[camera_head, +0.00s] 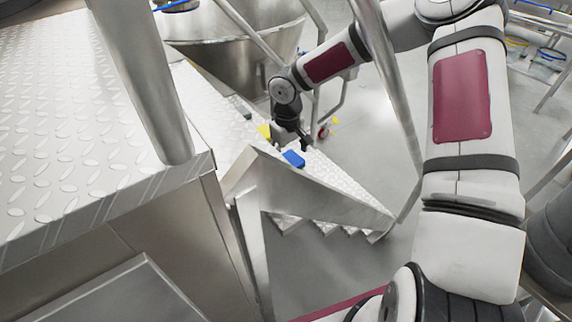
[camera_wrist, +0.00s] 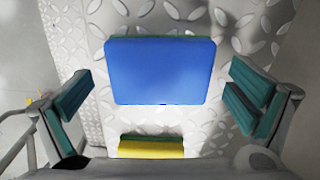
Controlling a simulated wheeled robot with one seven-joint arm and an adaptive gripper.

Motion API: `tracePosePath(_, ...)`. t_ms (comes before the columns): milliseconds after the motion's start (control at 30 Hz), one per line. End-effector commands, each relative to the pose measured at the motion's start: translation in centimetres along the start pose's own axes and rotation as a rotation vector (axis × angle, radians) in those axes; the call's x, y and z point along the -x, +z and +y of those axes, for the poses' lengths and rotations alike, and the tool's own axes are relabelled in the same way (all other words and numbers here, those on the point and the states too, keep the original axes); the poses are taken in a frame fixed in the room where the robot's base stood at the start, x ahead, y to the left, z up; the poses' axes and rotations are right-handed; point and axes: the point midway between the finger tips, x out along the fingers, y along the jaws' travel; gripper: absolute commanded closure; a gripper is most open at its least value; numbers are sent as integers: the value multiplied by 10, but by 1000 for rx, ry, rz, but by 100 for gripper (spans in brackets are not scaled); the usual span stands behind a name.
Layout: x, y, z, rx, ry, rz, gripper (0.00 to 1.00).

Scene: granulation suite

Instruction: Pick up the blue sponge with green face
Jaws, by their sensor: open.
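The blue sponge (camera_wrist: 160,72) lies on a tread-plate metal step, centred ahead of my gripper in the wrist view. A thin green edge shows along its top side. In the head view the sponge (camera_head: 293,158) is a small blue block just below my gripper (camera_head: 290,142). In the wrist view my gripper (camera_wrist: 160,105) is open, with one teal-padded finger on each side and the sponge between and beyond them. I see clear gaps between the sponge and both fingers. The sponge's underside is hidden.
A yellow sponge with a green face (camera_wrist: 150,148) lies close below the blue one in the wrist view. Tread-plate steps (camera_head: 335,190) with a metal side panel descend to the right. A metal post (camera_head: 145,80) and a raised platform (camera_head: 70,130) stand at left. A steel vessel (camera_head: 235,50) is behind.

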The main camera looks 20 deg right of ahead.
Motion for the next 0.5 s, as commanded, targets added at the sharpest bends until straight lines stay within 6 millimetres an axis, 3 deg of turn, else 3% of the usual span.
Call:
tracePosePath(233, -2, 0, 0, 0, 1, 1, 0)
tracePosePath(400, -2, 0, 0, 0, 1, 1, 34)
tracePosePath(500, -2, 0, 0, 0, 1, 1, 34)
